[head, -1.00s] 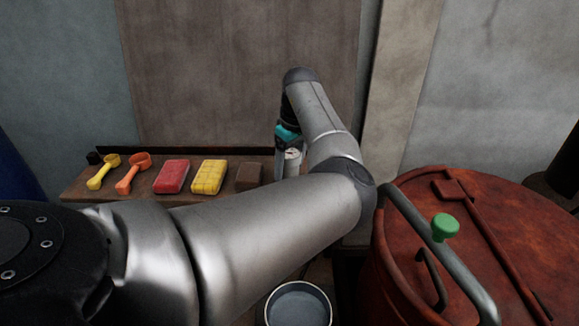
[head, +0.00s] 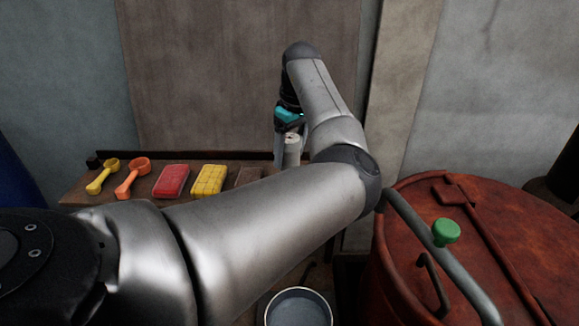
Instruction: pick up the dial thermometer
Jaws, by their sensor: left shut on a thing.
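The dial thermometer (head: 292,147) shows as a small pale, round-topped piece between my left gripper's fingers, at the right end of the shelf. My left gripper (head: 290,140) is shut on it, pointing down, with a teal band above the fingers. My forearm hides part of the gripper's right side and whatever lies below it. I cannot tell whether the thermometer's lower end is clear of the shelf. My right gripper is not in view.
On the wooden shelf (head: 76,196) lie a yellow scoop (head: 102,177), an orange scoop (head: 131,178), a red block (head: 171,181), a yellow block (head: 209,180) and a brown block (head: 249,175). A rusty red vat (head: 490,230) with a green knob (head: 446,232) stands right. A bucket (head: 298,308) stands below.

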